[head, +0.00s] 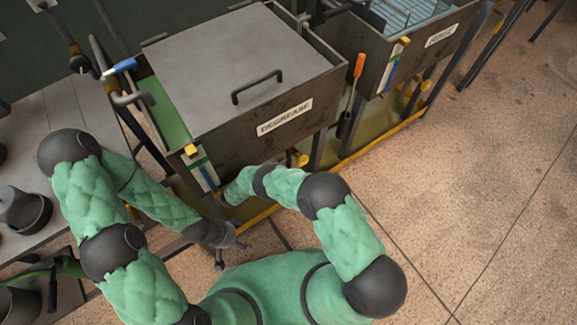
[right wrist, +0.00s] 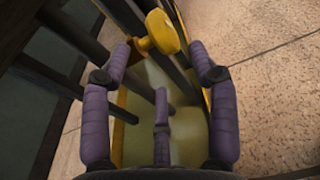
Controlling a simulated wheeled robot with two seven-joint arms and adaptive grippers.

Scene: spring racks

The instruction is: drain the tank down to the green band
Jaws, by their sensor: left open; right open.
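The tank (head: 262,150) labelled DEGREASE has a grey lid with a black handle partly covering its top; green liquid (head: 165,115) shows at its left end. A level gauge (head: 201,170) with coloured bands is on its front left corner; its level is too small to read. A yellow valve handle (head: 299,159) shows below the tank front. In the right wrist view a yellow handle (right wrist: 160,33) lies just ahead of my right gripper (right wrist: 161,60), between its open fingers, not visibly gripped. My left gripper (head: 229,243) is open and empty, low before the tank. My right gripper is hidden in the head view.
A second tank (head: 420,48) with its own gauge and yellow valve stands to the right. An orange-handled tool (head: 356,80) hangs between the tanks. A yellow-edged drip tray (head: 372,140) runs underneath. A grey bench is at left; the floor at right is clear.

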